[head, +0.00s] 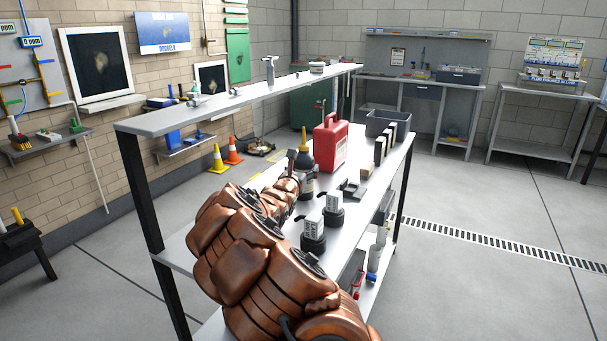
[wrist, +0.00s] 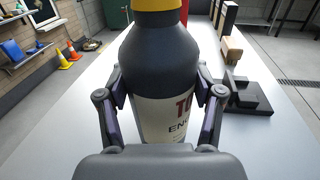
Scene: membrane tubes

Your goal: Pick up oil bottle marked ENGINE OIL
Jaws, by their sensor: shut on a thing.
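A dark oil bottle (wrist: 158,55) with a yellow cap and a pale label fills the middle of the wrist view. The label shows red letters starting "TO" and dark letters starting "EN"; the rest is cut off. My gripper (wrist: 162,95) is shut on the bottle, one finger on each side of its body. In the head view the bottle (head: 305,162) is upright over the middle shelf, its yellow nozzle tip showing, partly hidden by my copper arm. Its base is hidden, so I cannot tell whether it touches the shelf.
A red jerrycan (head: 331,143) stands just behind the bottle. A black block-like part (wrist: 248,95) and a small wooden block (wrist: 231,50) lie to its right. Two dark fittings (head: 313,238) stand nearer on the shelf. The upper shelf (head: 230,98) runs along the left.

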